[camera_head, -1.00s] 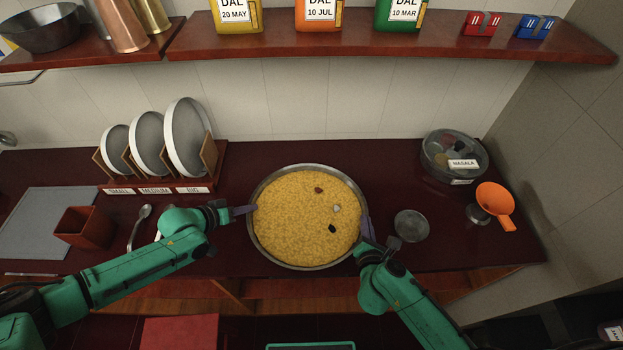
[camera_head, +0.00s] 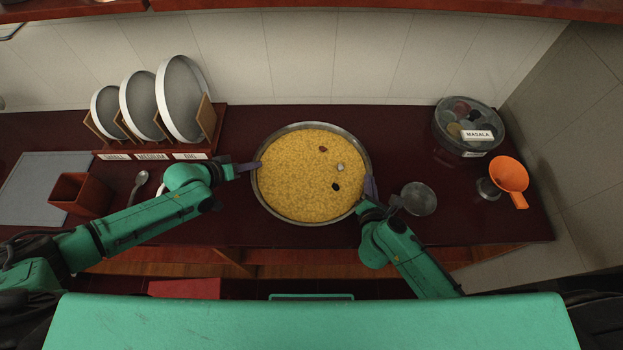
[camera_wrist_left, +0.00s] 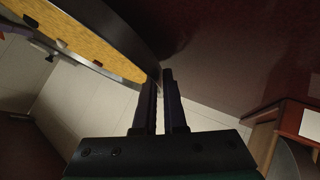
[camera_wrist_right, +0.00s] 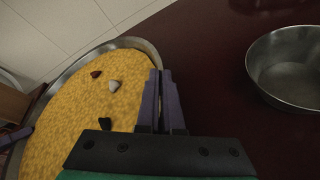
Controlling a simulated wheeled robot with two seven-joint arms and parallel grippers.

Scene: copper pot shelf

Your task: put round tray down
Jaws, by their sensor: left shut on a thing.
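The round tray (camera_head: 365,160) is a wide metal tray full of yellow dal, with a red, a pale and a black bit on top. It is level over the middle of the dark red counter; I cannot tell whether it touches the counter. My left gripper (camera_head: 254,167) is shut on its left rim, and the tray's edge (camera_wrist_left: 137,75) shows at the fingertips in the left wrist view. My right gripper (camera_head: 369,188) is at its right rim, its fingers (camera_wrist_right: 161,75) close together there in the right wrist view. The tray's underside is hidden in the head view.
A plate rack (camera_head: 220,135) with white plates stands behind left. A brown box (camera_head: 80,193), a spoon (camera_head: 139,184) and a grey board (camera_head: 40,185) lie left. A steel bowl (camera_head: 418,199), masala container (camera_head: 468,125) and orange funnel (camera_head: 510,174) stand right. Bare counter (camera_head: 400,130) lies behind the tray.

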